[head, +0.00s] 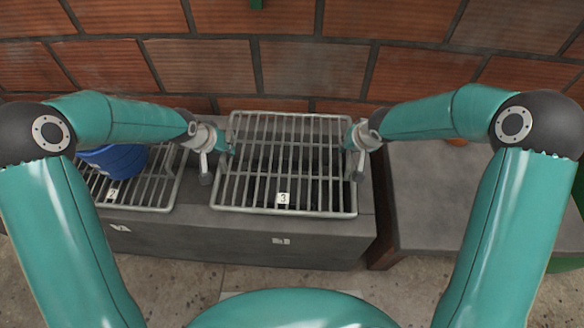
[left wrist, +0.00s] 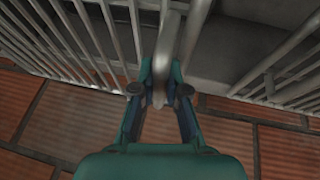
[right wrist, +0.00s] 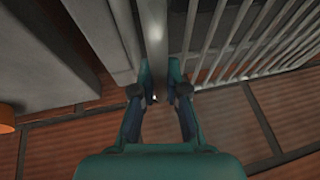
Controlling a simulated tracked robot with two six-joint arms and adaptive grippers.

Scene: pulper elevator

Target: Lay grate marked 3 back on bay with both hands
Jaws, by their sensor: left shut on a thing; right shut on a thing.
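The grate marked 3 (head: 283,211), a grey metal frame with parallel bars and a white tag at its front, lies roughly level over the dark bay (head: 262,158) in the grey bench. I cannot tell whether it touches the bench or is a little above it. My left gripper (head: 229,150) is shut on its left side rail, and the rail (left wrist: 168,50) shows between the fingers in the left wrist view. My right gripper (head: 352,143) is shut on its right side rail, which also shows in the right wrist view (right wrist: 154,40).
A brick wall (head: 290,65) runs behind the bench (head: 230,235).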

